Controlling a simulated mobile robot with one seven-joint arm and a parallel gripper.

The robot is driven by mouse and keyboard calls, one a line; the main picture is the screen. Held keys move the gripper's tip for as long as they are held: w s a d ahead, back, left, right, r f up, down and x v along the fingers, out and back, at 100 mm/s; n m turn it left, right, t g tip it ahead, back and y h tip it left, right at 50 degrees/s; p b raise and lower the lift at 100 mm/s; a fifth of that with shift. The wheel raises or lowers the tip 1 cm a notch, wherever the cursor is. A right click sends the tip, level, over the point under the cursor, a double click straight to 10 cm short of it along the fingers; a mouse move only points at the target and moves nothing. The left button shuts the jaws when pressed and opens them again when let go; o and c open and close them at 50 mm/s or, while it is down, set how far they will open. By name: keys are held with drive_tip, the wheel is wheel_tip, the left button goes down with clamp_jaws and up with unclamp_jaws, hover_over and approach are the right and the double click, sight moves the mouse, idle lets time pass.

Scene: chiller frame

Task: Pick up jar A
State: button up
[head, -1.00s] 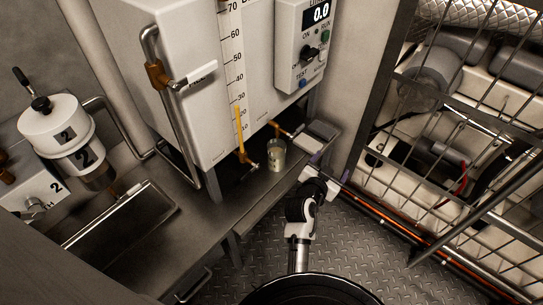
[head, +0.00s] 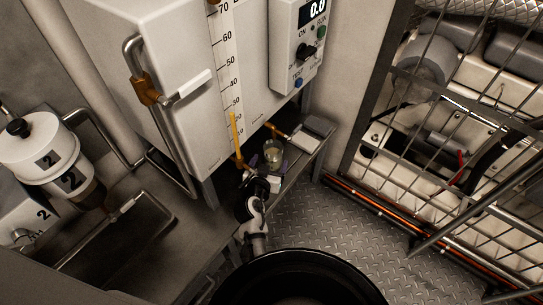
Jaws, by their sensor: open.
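A small clear jar (head: 273,151) with a pale rim stands on the dark metal shelf under the white tank; I cannot read a letter on it. My gripper (head: 268,168) is at the jar's near side, with its purple-tipped fingers spread on either side of the jar's lower part. The jaws are open. The fingers and wrist hide the jar's base, and I cannot tell whether the fingers touch it.
A yellow tap pipe (head: 238,150) comes down just left of the jar. The white tank (head: 180,60) overhangs behind. A metal cage (head: 430,130) stands at the right.

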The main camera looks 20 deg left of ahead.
sight(275, 149)
drive_tip(key=shift+p+x, duration=0.5)
drive_tip(key=shift+x, duration=2.3)
drive_tip(key=shift+s+f, duration=0.1)
drive_tip(key=shift+f, duration=0.1)
drive_tip(key=shift+c, duration=0.4)
drive_tip(key=c, duration=1.2)
drive_tip(key=shift+r, duration=0.2)
